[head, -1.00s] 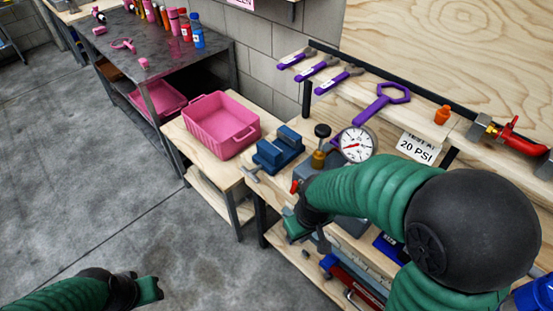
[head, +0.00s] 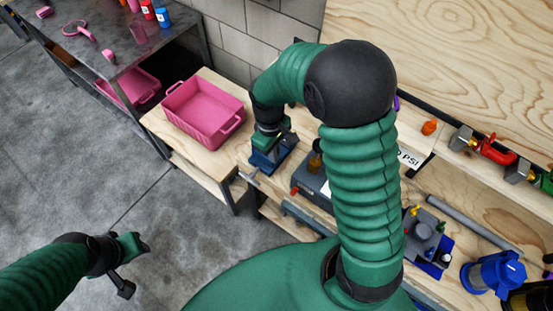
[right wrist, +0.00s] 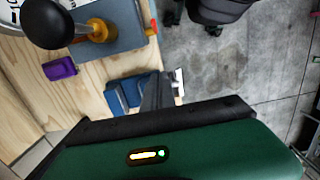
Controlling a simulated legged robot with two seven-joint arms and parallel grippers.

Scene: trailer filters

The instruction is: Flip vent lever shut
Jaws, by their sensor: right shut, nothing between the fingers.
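A grey test block with a brass fitting (head: 314,163) stands on the workbench, partly behind my right arm. A small red lever (head: 294,192) sticks out at its left side; I take it for the vent lever. In the right wrist view the lever (right wrist: 151,29) shows orange-red at the block's edge, beside a black ball knob (right wrist: 50,22) on the brass fitting. My right gripper (head: 268,143) is shut and empty, above the blue vise and apart from the lever; it also shows in the right wrist view (right wrist: 158,92). My left gripper (head: 140,245) hangs over the floor; its jaws are unclear.
The blue vise (head: 272,158) stands close below my right gripper. A pink bin (head: 205,112) is left of it. The floor at left is clear.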

